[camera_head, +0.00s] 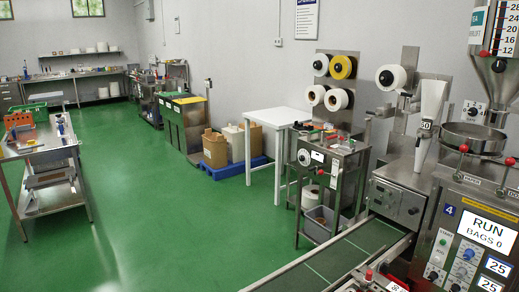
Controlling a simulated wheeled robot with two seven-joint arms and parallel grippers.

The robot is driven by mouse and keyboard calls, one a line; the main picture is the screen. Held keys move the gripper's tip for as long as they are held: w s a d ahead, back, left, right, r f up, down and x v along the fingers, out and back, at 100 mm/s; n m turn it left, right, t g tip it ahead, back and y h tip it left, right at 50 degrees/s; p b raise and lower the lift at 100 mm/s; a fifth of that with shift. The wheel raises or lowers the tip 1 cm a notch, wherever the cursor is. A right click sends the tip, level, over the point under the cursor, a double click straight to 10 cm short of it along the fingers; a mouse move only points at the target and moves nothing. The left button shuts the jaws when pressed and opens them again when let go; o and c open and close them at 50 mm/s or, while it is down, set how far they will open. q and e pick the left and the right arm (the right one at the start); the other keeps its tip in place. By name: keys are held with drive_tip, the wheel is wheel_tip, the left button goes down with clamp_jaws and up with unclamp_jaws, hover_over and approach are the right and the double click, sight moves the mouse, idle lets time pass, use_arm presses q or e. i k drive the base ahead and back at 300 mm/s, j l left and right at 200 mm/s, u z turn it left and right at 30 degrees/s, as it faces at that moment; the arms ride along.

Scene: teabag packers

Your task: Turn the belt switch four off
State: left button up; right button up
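The machine marked with a blue 4 (450,210) stands at the right edge, partly cut off. Its screen (487,232) reads RUN, BAGS 0. Its front panel carries a button (442,242), a blue knob (468,254) and small dark knobs (433,275) low down. The labels are too small to read, so I cannot tell which control is the belt switch or how it is set. A dark green conveyor belt (350,254) runs from the machine toward the lower left. Neither of my grippers is in view.
A white table (278,116) and a steel stand with paper rolls (334,150) are behind the belt. Boxes stand on a blue pallet (232,168). A steel workbench (42,150) is at the left. The green floor (150,220) between is clear.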

sight(384, 268)
drive_tip(key=i+l+z, duration=0.1)
drive_tip(key=l+z, duration=0.15)
drive_tip(key=i+l+z, duration=0.1)
drive_tip(key=l+z, duration=0.2)
drive_tip(key=i+l+z, duration=0.5)
drive_tip(key=i+l, duration=0.9)
drive_tip(key=i, duration=0.15)
